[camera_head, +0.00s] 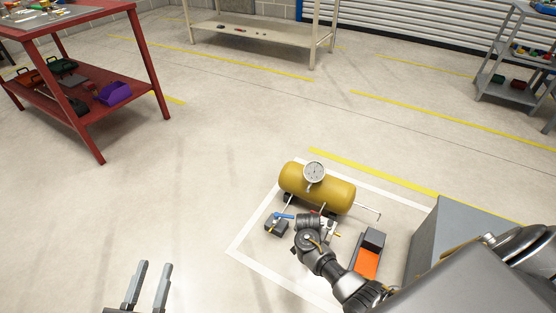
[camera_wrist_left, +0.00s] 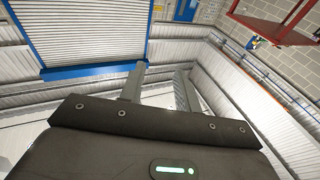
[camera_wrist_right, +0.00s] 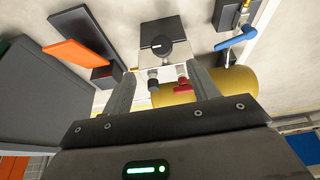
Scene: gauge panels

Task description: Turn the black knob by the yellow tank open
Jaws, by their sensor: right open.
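The yellow tank (camera_head: 325,191) lies on the floor with a round gauge (camera_head: 314,172) on top. In the right wrist view the black knob (camera_wrist_right: 158,45) sits on a pale metal block, with a white mark on its face. It appears just beyond my right gripper (camera_wrist_right: 161,72), whose fingers are apart with nothing held between them. I cannot tell whether a finger touches the block. In the head view my right arm covers this spot and the knob does not show clearly. My left gripper (camera_head: 151,278) is open and empty over bare floor, far from the tank.
A blue lever handle (camera_wrist_right: 236,40) is near the knob, and a red part (camera_wrist_right: 183,85) is beside the tank. An orange-topped block (camera_head: 366,262) stands to the right, before a grey box (camera_head: 445,235). A red workbench (camera_head: 150,60) is far left. The middle floor is clear.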

